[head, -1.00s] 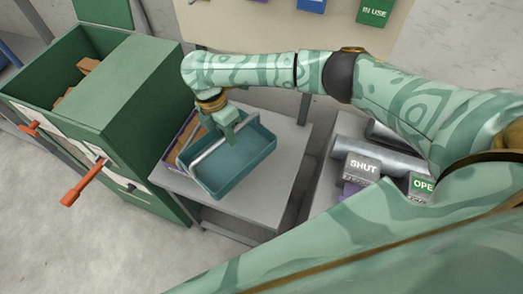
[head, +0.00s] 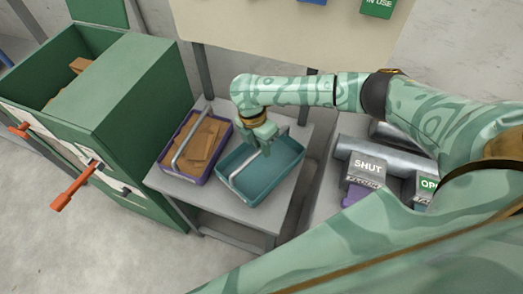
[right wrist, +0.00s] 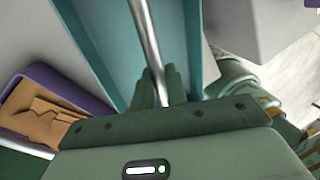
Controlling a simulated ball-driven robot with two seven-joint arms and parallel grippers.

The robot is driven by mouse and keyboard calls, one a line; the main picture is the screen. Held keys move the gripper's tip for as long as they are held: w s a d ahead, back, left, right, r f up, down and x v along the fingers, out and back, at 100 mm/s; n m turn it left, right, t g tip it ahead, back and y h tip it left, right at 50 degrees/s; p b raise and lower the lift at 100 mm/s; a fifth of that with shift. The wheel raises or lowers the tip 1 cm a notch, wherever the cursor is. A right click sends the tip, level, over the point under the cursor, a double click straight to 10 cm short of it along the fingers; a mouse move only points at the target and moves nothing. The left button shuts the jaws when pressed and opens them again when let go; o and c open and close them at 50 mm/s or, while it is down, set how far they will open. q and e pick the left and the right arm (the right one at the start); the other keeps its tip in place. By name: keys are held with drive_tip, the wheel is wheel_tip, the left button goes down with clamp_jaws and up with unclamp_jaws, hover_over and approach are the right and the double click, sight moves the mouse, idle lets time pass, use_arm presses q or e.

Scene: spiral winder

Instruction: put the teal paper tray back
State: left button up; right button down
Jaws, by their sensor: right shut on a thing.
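The teal paper tray (head: 262,188) is at the right part of the small grey table in the head view, beside the purple tray. It looks empty and about level; I cannot tell whether it touches the table top. My right gripper (head: 266,146) is above it, shut on its metal handle bar (head: 236,168). In the right wrist view the bar (right wrist: 146,35) runs between the fingers (right wrist: 160,88), with the teal tray's wall (right wrist: 88,45) behind. My left gripper is not in view.
A purple tray (head: 168,173) with brown pieces stands left of the teal one on the grey table (head: 262,226). A green cabinet (head: 140,95) with orange handles (head: 75,186) stands further left. At right are metal cylinders and blocks marked SHUT (head: 367,170) and OPEN (head: 428,186).

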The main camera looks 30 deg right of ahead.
wheel_tip(320, 180, down, 2)
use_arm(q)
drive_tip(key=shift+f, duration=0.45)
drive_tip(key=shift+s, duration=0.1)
use_arm(e)
drive_tip(key=shift+r, duration=0.1)
drive_tip(key=c, duration=1.4)
unclamp_jaws()
